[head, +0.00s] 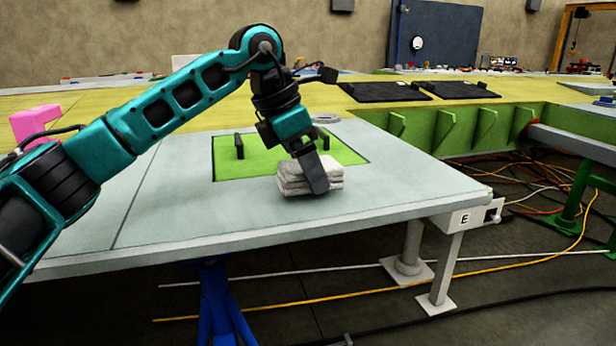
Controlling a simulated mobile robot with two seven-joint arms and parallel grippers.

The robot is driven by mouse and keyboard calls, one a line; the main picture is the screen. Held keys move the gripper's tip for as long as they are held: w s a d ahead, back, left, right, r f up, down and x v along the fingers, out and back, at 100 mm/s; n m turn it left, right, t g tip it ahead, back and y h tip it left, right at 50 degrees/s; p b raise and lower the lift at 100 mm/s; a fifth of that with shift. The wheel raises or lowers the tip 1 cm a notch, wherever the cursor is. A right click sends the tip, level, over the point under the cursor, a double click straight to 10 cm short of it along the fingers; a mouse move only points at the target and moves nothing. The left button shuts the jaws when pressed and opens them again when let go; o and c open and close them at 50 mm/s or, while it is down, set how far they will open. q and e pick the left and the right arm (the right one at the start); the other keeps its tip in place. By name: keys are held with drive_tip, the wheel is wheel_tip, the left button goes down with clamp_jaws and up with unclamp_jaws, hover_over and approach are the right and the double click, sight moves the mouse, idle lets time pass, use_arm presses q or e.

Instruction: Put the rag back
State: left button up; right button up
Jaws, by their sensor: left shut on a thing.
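The rag (293,187) is a folded whitish-grey cloth in several layers. It is at the front edge of a green panel (235,165) with a dark outline, on the grey table. My left gripper (318,186) points down and is shut on the rag; its finger covers part of the rag's right side. I cannot tell whether the rag touches the table. My right gripper is not in view.
Two black handles (239,146) stand up from the green panel. A grey ring (326,118) lies behind it. The grey table (400,185) is clear to the right. Black mats (385,92) lie on the yellow wing surface behind. Cables (565,175) lie on the floor at right.

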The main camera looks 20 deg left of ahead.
use_arm(q)
drive_tip(key=shift+f, duration=0.75)
drive_tip(key=shift+f, duration=0.1)
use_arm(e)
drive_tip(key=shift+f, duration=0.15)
use_arm(q)
drive_tip(key=o, duration=1)
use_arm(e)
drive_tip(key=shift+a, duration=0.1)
use_arm(q)
drive_tip(key=shift+r, duration=0.3)
drive_tip(key=p+v, duration=0.1)
drive_tip(key=v, duration=0.9)
drive_tip(key=shift+s+a+r, duration=0.1)
drive_tip(key=shift+a+r, duration=0.05)
drive_tip(key=shift+r, duration=0.2)
drive_tip(key=shift+s+a+r, duration=0.1)
drive_tip(key=shift+a+r, duration=0.05)
drive_tip(key=shift+r, duration=0.25)
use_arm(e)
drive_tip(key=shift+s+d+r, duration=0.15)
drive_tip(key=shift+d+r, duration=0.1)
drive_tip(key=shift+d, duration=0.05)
use_arm(q)
drive_tip(key=shift+s, duration=0.1)
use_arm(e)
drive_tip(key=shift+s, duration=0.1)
